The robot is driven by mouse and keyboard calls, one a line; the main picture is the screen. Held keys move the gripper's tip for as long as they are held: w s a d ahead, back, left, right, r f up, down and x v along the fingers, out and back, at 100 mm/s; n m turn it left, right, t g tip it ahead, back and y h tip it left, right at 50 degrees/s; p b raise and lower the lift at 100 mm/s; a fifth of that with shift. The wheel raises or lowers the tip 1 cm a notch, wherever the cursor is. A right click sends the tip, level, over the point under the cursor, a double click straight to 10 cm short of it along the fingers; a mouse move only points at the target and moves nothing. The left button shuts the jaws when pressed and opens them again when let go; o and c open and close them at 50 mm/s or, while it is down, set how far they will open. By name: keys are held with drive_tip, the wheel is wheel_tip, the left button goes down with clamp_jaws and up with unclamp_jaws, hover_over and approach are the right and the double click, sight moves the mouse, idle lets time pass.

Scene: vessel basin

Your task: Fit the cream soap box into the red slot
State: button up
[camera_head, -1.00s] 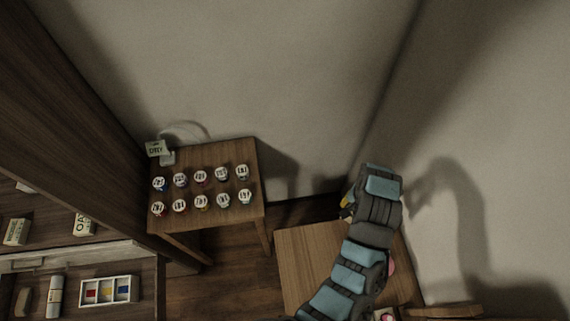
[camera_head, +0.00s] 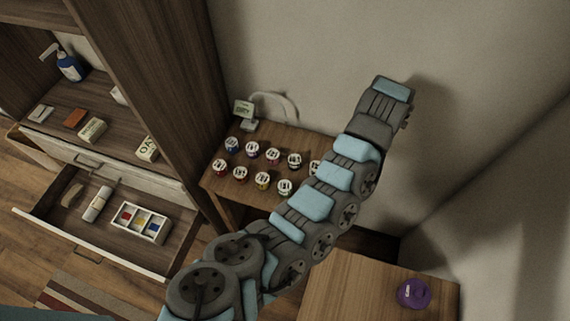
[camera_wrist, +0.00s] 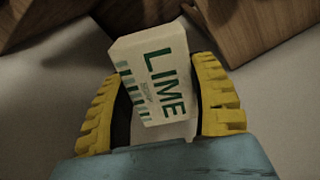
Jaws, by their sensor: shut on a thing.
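A pale cream box (camera_wrist: 152,75) with green "LIME" lettering and green stripes is between the yellow fingers of my gripper (camera_wrist: 160,68) in the wrist view. My gripper is shut on it, and its far end sticks out past the fingers. In the head view my arm reaches up and right toward the wall; the fingers and the box are hidden there. A white tray (camera_head: 121,224) with coloured compartments lies in the open drawer at lower left. Its red slot (camera_head: 127,213) is toward the tray's left end and looks empty. My gripper is far from the tray.
The open drawer (camera_head: 62,238) also holds a white tube (camera_head: 97,204) and a brownish item (camera_head: 72,195). The shelf above holds several boxes and a blue pump bottle (camera_head: 68,65). Several small cups stand on a side table (camera_head: 222,182). A purple object (camera_head: 413,293) sits on another table.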

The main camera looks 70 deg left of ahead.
drive_tip(key=s+a+n+b, duration=0.2)
drive_tip(key=s+a+b, duration=0.2)
drive_tip(key=s+a, duration=0.8)
drive_tip(key=s+a+n+b, duration=0.2)
drive_tip(key=s+a+b, duration=0.3)
drive_tip(key=s+a, duration=0.7)
drive_tip(key=b, duration=0.3)
hover_over(297, 145)
drive_tip(key=shift+s+f, duration=0.15)
drive_tip(key=shift+f, duration=4.65)
drive_tip(key=shift+f, duration=0.1)
drive_tip(key=shift+w+f, duration=0.15)
drive_tip(key=shift+w, duration=0.1)
drive_tip(key=shift+f, duration=1.45)
